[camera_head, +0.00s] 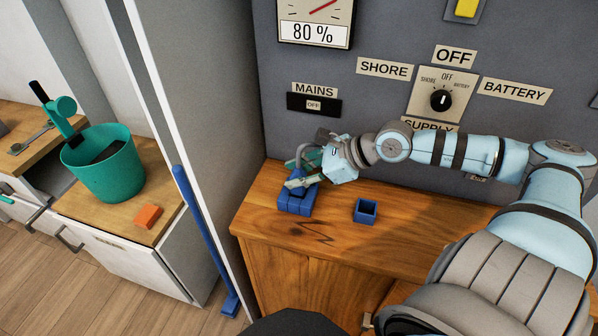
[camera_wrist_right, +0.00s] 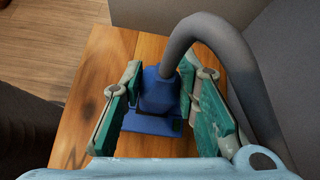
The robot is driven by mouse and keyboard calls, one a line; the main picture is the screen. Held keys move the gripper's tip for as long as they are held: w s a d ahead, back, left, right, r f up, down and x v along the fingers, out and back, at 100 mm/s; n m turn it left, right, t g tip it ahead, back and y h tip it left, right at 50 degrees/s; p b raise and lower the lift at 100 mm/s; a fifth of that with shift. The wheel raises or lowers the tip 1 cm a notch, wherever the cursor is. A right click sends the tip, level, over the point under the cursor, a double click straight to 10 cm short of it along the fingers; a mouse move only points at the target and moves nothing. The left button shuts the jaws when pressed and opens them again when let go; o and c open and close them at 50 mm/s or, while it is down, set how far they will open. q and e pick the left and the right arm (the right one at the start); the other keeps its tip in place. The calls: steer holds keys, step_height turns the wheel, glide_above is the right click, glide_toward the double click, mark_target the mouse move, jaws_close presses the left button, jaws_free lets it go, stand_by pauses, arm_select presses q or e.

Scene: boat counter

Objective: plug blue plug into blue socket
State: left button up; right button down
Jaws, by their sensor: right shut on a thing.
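The blue plug (camera_wrist_right: 158,92) has a thick grey cable rising from its top, clear in the right wrist view. My right gripper (camera_head: 304,174) reaches in from the right in the head view, its green-padded fingers on either side of the plug and shut on it. Under the plug is a wider blue block (camera_head: 296,203) on the wooden counter's left part; I cannot tell whether it is the socket or part of the plug. A small square blue open-topped box (camera_head: 365,210) stands apart to its right. My left gripper is not in view.
The wooden counter (camera_head: 270,235) is clear in front of the blue pieces. Behind it stands a grey panel with a MAINS display (camera_head: 314,104) reading OFF and a black knob (camera_head: 440,99). A teal bucket (camera_head: 105,175) and an orange block (camera_head: 148,217) are on the left cabinet.

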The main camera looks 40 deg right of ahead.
steer(key=shift+f, duration=0.2)
steer(key=c, duration=1.2)
jaws_free()
steer(key=shift+r, duration=0.1)
